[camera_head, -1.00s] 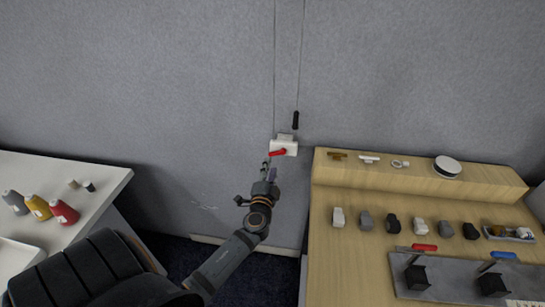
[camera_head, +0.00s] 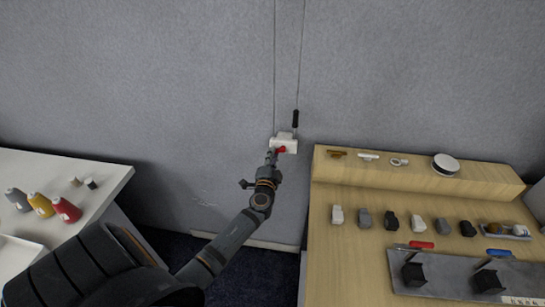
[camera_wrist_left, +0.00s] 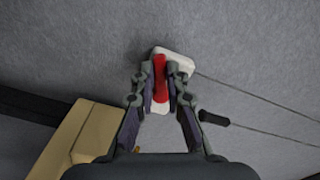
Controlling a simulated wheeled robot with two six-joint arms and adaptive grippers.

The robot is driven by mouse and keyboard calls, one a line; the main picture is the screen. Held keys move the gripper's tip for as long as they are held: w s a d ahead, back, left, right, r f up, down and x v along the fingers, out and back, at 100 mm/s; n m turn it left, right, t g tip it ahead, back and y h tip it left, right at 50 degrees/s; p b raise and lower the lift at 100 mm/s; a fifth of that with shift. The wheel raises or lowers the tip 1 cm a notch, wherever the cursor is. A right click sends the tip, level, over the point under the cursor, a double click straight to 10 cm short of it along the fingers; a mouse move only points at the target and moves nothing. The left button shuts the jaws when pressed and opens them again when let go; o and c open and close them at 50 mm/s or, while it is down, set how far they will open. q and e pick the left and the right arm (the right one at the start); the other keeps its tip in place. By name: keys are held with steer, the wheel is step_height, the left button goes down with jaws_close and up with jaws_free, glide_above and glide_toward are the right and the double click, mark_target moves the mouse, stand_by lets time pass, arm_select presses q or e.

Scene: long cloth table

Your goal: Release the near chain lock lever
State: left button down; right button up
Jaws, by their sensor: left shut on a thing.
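The chain lock is a white block (camera_head: 290,144) fixed on the grey wall, with two thin chains running up from it. It also shows in the left wrist view (camera_wrist_left: 180,62). Its red lever (camera_head: 281,150) lies between the fingers of my left gripper (camera_head: 271,155). In the left wrist view the fingers are shut on the red lever (camera_wrist_left: 160,78), one on each side. The lever's near end is partly covered by the fingers in the head view. My right gripper is not in view.
A black chain handle (camera_head: 295,118) hangs just above the lock. To the right, a wooden bench (camera_head: 345,260) with a raised shelf (camera_head: 420,178) holds several small parts. To the left, a white table (camera_head: 95,180) carries several spools. Open wall surrounds the lock.

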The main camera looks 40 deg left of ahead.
arm_select(q)
steer(key=shift+s+a+r+m, duration=0.1)
steer(key=shift+r+m, duration=0.1)
steer(key=shift+m, duration=0.5)
steer(key=shift+a+r+m, duration=0.1)
steer(key=shift+r+m, duration=0.1)
steer(key=shift+m, duration=0.5)
steer(key=c, duration=1.4)
jaws_free()
steer(key=shift+o, duration=0.2)
steer(key=v, duration=1.2)
steer(key=shift+d, duration=0.1)
